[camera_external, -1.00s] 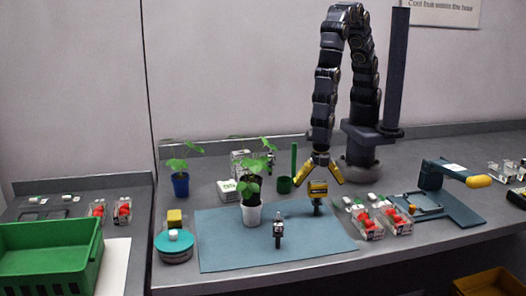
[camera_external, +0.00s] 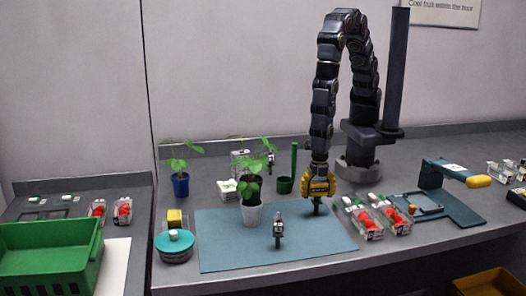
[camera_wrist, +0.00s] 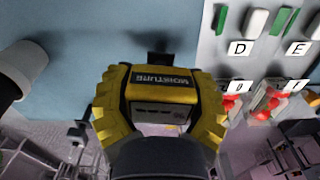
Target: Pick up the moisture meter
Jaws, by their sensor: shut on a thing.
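The moisture meter (camera_wrist: 162,86) is a yellow box with a dark label reading "MOISTURE" and a grey face below, seen large in the wrist view. My gripper (camera_wrist: 160,100) has its yellow fingers closed on both sides of it. In the external view my gripper (camera_external: 318,186) hangs straight down over the right part of the blue mat (camera_external: 300,250) and hides most of the meter. The meter's dark lower end (camera_external: 317,208) shows below the fingers, at or just above the mat; I cannot tell if it touches.
Berry boxes (camera_external: 366,222) lie close on the right, before a blue stand (camera_external: 455,208). The mat's front is clear.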

